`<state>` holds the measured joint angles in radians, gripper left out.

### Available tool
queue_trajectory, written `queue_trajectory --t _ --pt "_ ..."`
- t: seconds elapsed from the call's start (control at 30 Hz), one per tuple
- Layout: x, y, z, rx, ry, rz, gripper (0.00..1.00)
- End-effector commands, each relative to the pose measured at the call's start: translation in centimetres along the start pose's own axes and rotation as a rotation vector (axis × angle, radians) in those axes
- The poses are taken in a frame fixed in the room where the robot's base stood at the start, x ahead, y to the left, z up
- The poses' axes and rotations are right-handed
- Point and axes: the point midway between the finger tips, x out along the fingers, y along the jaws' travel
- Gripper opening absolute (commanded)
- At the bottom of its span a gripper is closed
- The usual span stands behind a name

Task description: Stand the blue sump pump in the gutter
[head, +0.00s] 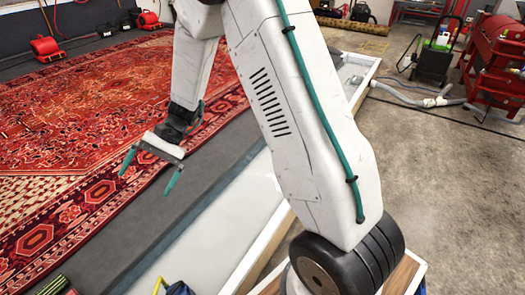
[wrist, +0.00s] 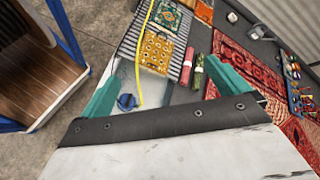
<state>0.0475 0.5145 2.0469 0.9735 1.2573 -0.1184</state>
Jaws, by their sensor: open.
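The blue pump (wrist: 127,101) is small in the wrist view, near my left finger, with a yellow hose or cord running up from it. In the head view only part of a blue thing (head: 178,289), likely the pump, shows at the bottom edge beside a yellow line. I cannot tell whether it is upright or tilted. A pale channel, seemingly the gutter (head: 225,218), runs along the dark pit edge. My gripper (head: 148,172) has teal fingers spread apart and empty, above the dark floor strip beside the rug; both fingers also show in the wrist view (wrist: 165,72).
A large red patterned rug (head: 90,100) covers the left floor. Small patterned mats (wrist: 158,45) and two rolls (wrist: 198,72) lie beyond my fingers. Red blowers (head: 47,48) stand at the back, a red machine (head: 495,55) at the right. Concrete at right is mostly clear.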

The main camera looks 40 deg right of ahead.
Motion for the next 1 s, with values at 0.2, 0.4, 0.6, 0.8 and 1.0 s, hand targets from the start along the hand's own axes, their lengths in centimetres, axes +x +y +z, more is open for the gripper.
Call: queue_trajectory --t 0.2,0.4,0.6,0.8,1.0 --pt "-4.5 0.9 9.3 -0.178 0.100 0.182 1.00" --pt "-7.6 3.7 16.4 -0.317 0.214 0.351 1.00" --pt "-10.2 7.8 22.2 -0.435 0.355 0.519 1.00" --pt "-12.3 12.3 26.5 -0.526 0.513 0.676 1.00" --pt "-13.6 15.5 28.5 -0.573 0.627 0.778 1.00"
